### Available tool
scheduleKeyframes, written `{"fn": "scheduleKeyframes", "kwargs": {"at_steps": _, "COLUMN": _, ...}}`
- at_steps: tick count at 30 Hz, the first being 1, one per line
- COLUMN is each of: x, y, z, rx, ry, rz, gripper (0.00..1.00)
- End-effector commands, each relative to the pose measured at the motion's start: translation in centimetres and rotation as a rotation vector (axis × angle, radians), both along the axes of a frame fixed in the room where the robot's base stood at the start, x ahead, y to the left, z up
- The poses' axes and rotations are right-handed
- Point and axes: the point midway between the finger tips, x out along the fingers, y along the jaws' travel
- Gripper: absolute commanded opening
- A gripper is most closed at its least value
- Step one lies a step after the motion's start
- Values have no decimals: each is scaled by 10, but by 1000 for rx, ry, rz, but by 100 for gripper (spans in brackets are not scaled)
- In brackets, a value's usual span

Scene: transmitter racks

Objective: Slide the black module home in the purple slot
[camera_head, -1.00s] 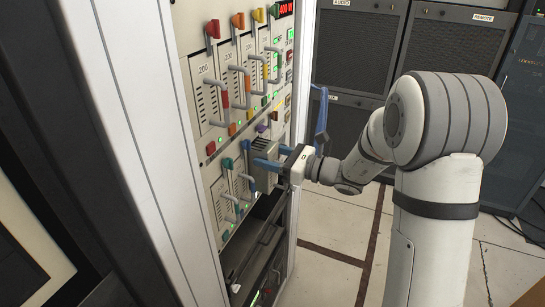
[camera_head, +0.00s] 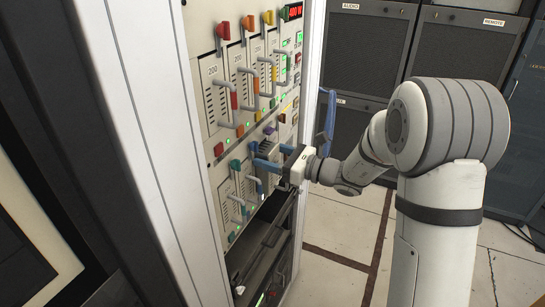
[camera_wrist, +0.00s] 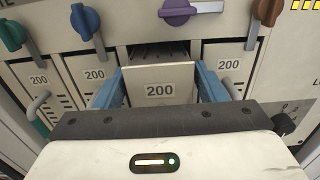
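The module (camera_wrist: 160,92) has a pale front plate marked 200 and a dark top. In the wrist view it stands partly out of the slot under the purple lever (camera_wrist: 176,12). In the head view the module (camera_head: 268,153) shows as a grey block, and the purple lever (camera_head: 270,130) sits above it. My gripper (camera_wrist: 160,82) has its blue fingers against the left and right sides of the module. My gripper (camera_head: 264,157) also shows at the rack front in the head view. The module's rear is hidden inside the slot.
A row of modules (camera_head: 240,85) is above. A dark open bay (camera_head: 262,235) is below. Pale floor (camera_head: 340,225) lies right of the rack.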

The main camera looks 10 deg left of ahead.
Motion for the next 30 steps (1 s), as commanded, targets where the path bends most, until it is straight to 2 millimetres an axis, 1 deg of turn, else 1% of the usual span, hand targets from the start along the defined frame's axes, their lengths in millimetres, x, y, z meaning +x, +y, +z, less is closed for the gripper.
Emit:
{"fn": "scheduleKeyframes", "kwargs": {"at_steps": 1, "x": 0, "y": 0, "z": -1, "rx": -1, "ry": 1, "rz": 0, "gripper": 69}}
{"fn": "scheduleKeyframes", "kwargs": {"at_steps": 5, "x": 0, "y": 0, "z": -1, "rx": -1, "ry": 3, "rz": 0, "gripper": 80}}
{"fn": "scheduleKeyframes", "kwargs": {"at_steps": 6, "x": 0, "y": 0, "z": -1, "rx": -2, "ry": 3, "rz": 0, "gripper": 81}}
{"fn": "scheduleKeyframes", "kwargs": {"at_steps": 10, "x": 0, "y": 0, "z": -2, "rx": -2, "ry": 3, "rz": 0, "gripper": 81}}
{"fn": "scheduleKeyframes", "kwargs": {"at_steps": 11, "x": -1, "y": 0, "z": -4, "rx": -6, "ry": 7, "rz": 0, "gripper": 81}}
{"fn": "scheduleKeyframes", "kwargs": {"at_steps": 14, "x": -1, "y": -4, "z": -4, "rx": -5, "ry": 6, "rz": -2, "gripper": 81}}
{"fn": "scheduleKeyframes", "kwargs": {"at_steps": 17, "x": -4, "y": -15, "z": -5, "rx": -5, "ry": 5, "rz": -5, "gripper": 81}}
{"fn": "scheduleKeyframes", "kwargs": {"at_steps": 24, "x": -19, "y": -54, "z": -4, "rx": -3, "ry": 2, "rz": -4, "gripper": 81}}
{"fn": "scheduleKeyframes", "kwargs": {"at_steps": 27, "x": -23, "y": -66, "z": -4, "rx": -3, "ry": 3, "rz": -3, "gripper": 81}}
{"fn": "scheduleKeyframes", "kwargs": {"at_steps": 30, "x": -26, "y": -72, "z": -3, "rx": -2, "ry": 3, "rz": -2, "gripper": 81}}
